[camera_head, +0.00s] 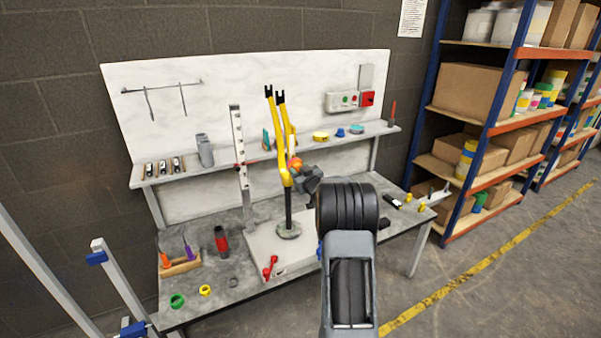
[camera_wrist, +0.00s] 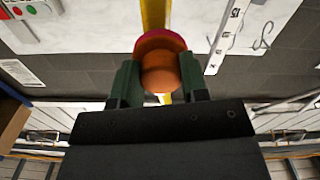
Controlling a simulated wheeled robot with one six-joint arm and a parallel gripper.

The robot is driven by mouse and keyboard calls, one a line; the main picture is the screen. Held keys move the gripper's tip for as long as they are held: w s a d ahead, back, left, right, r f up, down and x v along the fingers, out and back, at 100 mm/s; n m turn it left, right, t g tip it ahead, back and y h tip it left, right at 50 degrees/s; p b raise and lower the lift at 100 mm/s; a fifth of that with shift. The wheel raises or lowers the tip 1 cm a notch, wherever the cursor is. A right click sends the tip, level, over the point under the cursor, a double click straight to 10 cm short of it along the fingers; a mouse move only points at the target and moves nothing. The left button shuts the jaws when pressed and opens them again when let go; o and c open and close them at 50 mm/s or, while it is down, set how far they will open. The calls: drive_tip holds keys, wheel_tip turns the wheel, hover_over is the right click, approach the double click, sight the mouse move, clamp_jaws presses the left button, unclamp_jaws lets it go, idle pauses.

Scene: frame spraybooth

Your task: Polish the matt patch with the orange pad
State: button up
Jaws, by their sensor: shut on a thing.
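A yellow bicycle frame part (camera_head: 283,140) stands upright on a dark post with a round base on the workbench. My gripper (camera_head: 300,172) is shut on the orange pad (camera_head: 295,163), at the frame's right-hand tube. In the wrist view my gripper (camera_wrist: 160,83) has a dark green finger on each side of the round orange pad (camera_wrist: 160,72). The pad has a dark red face at its far side. The yellow tube (camera_wrist: 154,14) shows behind it; pad and tube look touching or very close. I cannot make out the matt patch.
The workbench (camera_head: 217,284) bears a light board, red-handled tool (camera_head: 269,267), red-black bottle (camera_head: 221,241) and rings. A slotted upright (camera_head: 240,150) stands left of the frame. A shelf (camera_head: 220,169) with small items runs behind. Racking (camera_head: 491,106) stands at right.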

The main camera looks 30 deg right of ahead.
drive_tip(key=shift+w+d, duration=0.1)
drive_tip(key=shift+w, duration=0.65)
drive_tip(key=shift+r, duration=0.1)
drive_tip(key=shift+w+r+p, duration=0.1)
drive_tip(key=shift+r+p, duration=3.6)
drive_tip(key=shift+r, duration=1.95)
drive_tip(key=shift+f, duration=0.1)
drive_tip(key=shift+f+b, duration=5)
drive_tip(key=shift+f, duration=0.7)
drive_tip(key=s+b, duration=0.1)
drive_tip(key=s, duration=0.5)
drive_tip(key=shift+a, duration=0.4)
